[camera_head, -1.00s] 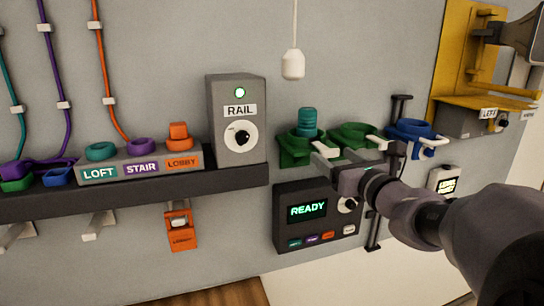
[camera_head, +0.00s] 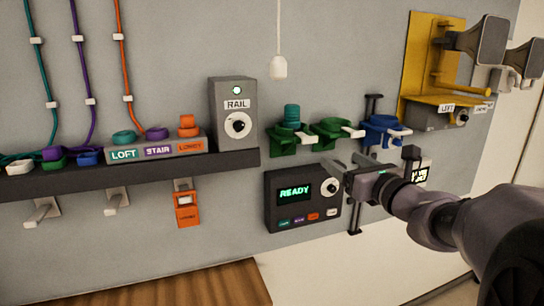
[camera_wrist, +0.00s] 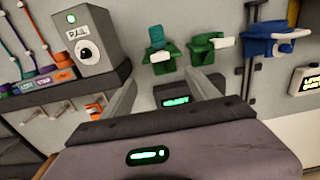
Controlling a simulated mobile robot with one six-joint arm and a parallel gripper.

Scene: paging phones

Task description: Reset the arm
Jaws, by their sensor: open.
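My gripper (camera_head: 347,166) is open and empty, its two pale fingers apart in front of the wall, below the green and blue holders. In the wrist view my gripper (camera_wrist: 170,88) has its fingers spread over the dark READY panel (camera_wrist: 180,98). My arm reaches in from the lower right in the head view.
The READY panel (camera_head: 296,212) is close to the left of my gripper. Green holders (camera_head: 336,131), one with a teal cylinder (camera_head: 292,115), and a blue holder (camera_head: 384,131) are above. A shelf (camera_head: 130,174) carries the RAIL box (camera_head: 234,145). A pull cord (camera_head: 278,67) hangs above.

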